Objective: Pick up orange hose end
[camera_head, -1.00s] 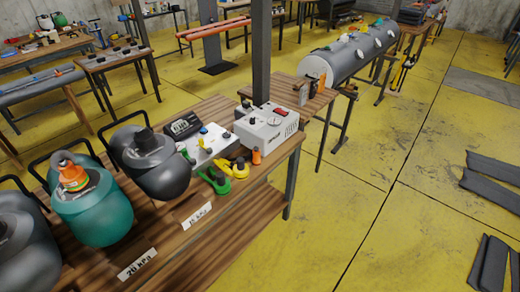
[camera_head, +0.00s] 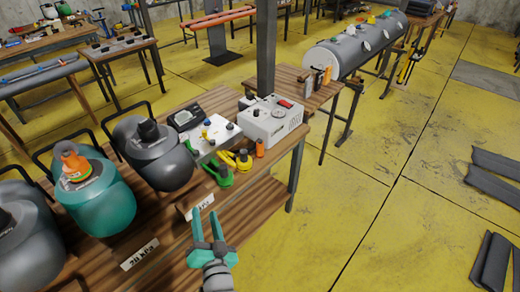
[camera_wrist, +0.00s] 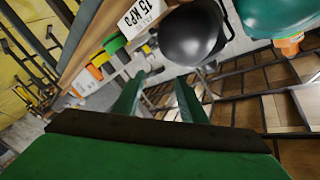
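The orange hose end (camera_head: 260,148) is a small upright cylinder at the table's right edge, beside a yellow hose end (camera_head: 241,161) and a green one (camera_head: 219,175). In the wrist view the orange hose end (camera_wrist: 94,72) shows at the left, past the yellow and green ones. My gripper (camera_head: 206,214) is open and empty, in front of the table's front edge near the 15 kPa label. It is nearer the camera and left of the orange hose end, clearly apart from it. In the wrist view the gripper's fingers (camera_wrist: 159,80) stand apart.
Grey and teal pumps, one with an orange top (camera_head: 72,163), stand along the wooden table (camera_head: 150,220). A white control box (camera_head: 270,120) and a grey device with knobs (camera_head: 212,138) sit behind the hose ends. A dark post (camera_head: 266,50) rises behind.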

